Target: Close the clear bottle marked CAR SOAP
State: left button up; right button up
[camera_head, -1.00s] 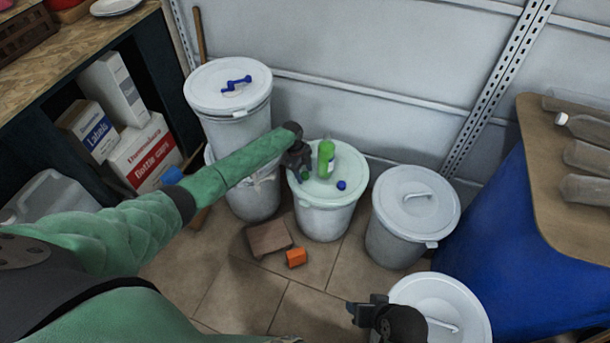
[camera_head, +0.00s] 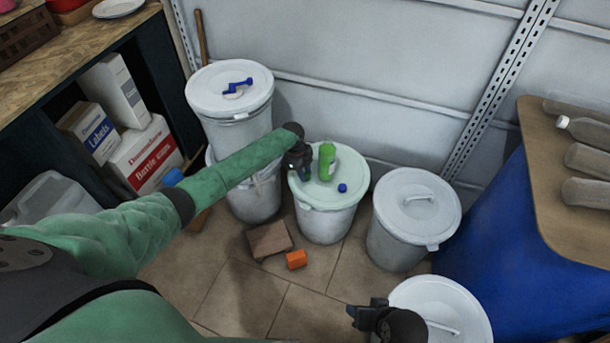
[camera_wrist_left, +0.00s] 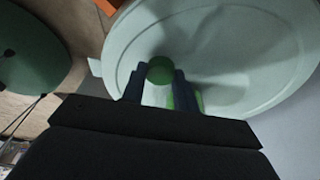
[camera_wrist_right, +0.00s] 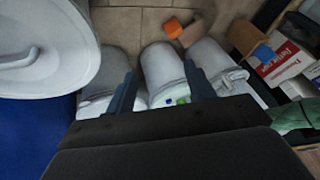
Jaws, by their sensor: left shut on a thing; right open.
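My left gripper (camera_head: 303,176) is over the left part of a pale green drum lid (camera_head: 345,160). In the left wrist view its fingers (camera_wrist_left: 158,78) are shut on a dark green round thing (camera_wrist_left: 160,69), seemingly a cap. A bright green bottle (camera_head: 327,161) stands upright on the lid just right of the gripper, and part of it shows in the left wrist view (camera_wrist_left: 186,93). A small blue cap (camera_head: 342,188) lies in front of it. I cannot read CAR SOAP on anything. My right gripper (camera_wrist_right: 162,82) is open and empty, low at the front right.
A drum (camera_head: 230,92) with a blue crank-shaped thing (camera_head: 237,84) on its lid stands behind left. A grey drum (camera_head: 415,205) and a white-lidded drum (camera_head: 440,297) are to the right. A brown block (camera_head: 270,240) and orange block (camera_head: 296,259) lie on the floor.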

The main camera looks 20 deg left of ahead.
pick_arm(q)
notch_tip(320, 180, up, 9)
jog(key=shift+b, duration=0.35)
pick_arm(e)
jog(key=f, duration=0.3)
jog(key=shift+w+a+f, duration=0.1)
jog(key=shift+w+a, duration=0.05)
jog(key=shift+w, duration=0.15)
jog(key=shift+o, duration=0.3)
